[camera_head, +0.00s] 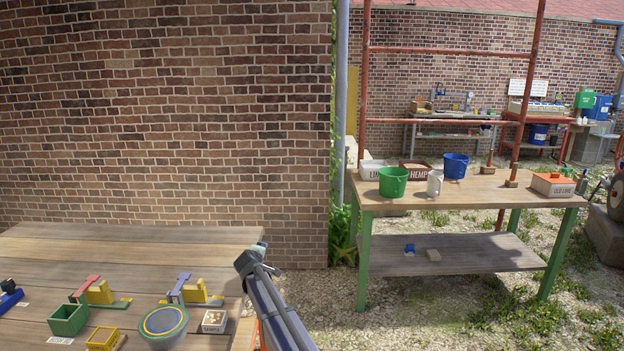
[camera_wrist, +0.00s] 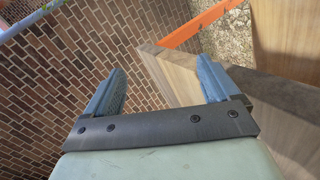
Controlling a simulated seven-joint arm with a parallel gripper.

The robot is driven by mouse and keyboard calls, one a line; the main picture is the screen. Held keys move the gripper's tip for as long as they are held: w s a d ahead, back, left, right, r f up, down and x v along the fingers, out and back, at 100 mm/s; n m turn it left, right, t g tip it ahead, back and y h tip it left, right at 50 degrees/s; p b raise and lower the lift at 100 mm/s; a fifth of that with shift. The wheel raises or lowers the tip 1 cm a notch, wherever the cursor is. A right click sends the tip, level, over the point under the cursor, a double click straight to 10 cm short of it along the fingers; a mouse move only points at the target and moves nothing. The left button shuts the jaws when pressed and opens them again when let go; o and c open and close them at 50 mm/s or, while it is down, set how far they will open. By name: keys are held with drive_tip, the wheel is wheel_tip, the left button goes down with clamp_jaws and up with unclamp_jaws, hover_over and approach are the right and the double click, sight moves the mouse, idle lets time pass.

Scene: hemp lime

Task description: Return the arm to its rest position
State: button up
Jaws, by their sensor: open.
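My gripper (camera_wrist: 160,68) shows in the wrist view with its two blue-grey fingers wide apart and nothing between them. Past the fingers are a brick wall on the left and a wooden table edge on the right. In the head view, part of my arm (camera_head: 268,300) rises from the bottom edge, just right of the near wooden table (camera_head: 130,245). Its upper end is close to the table's right edge; I cannot tell whether it touches.
On the near table are a green box (camera_head: 68,320), a yellow box (camera_head: 103,339), a round container (camera_head: 163,322) and a small labelled box (camera_head: 214,321). A brick wall (camera_head: 165,120) stands behind. The far table (camera_head: 470,189) holds buckets; gravel lies between.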

drive_tip(key=s+d+f+m+g, duration=0.1)
drive_tip(key=s+d+f, duration=0.2)
drive_tip(key=d+f, duration=0.25)
drive_tip(key=s+d+f+m+g+h, duration=0.1)
drive_tip(key=s+d+f, duration=0.1)
drive_tip(key=d+f, duration=0.35)
drive_tip(key=s+d+f+m+g, duration=0.1)
drive_tip(key=s+d+f, duration=0.25)
drive_tip(key=f, duration=0.45)
drive_tip(key=s+d+f+m+g+h, duration=0.1)
drive_tip(key=s+d+f+m+g, duration=0.3)
drive_tip(key=s+d+f, duration=1)
drive_tip(key=s+d+f+m+g, duration=0.1)
drive_tip(key=s+d+f+g, duration=0.15)
drive_tip(key=s, duration=0.55)
drive_tip(key=s+d+f+m+g, duration=0.1)
drive_tip(key=s+f, duration=0.3)
drive_tip(key=s, duration=0.4)
drive_tip(key=s+d+f+m+g, duration=0.1)
drive_tip(key=s+d+f+g, duration=0.15)
drive_tip(key=s, duration=0.55)
drive_tip(key=s+d+m+g+y, duration=0.1)
drive_tip(key=s+m+g, duration=0.3)
drive_tip(key=s, duration=2.2)
drive_tip(key=shift+s+d+f+m+g+y, duration=0.2)
drive_tip(key=shift+d+f+m+g+y, duration=0.25)
drive_tip(key=shift+g, duration=0.35)
drive_tip(key=shift+a, duration=0.1)
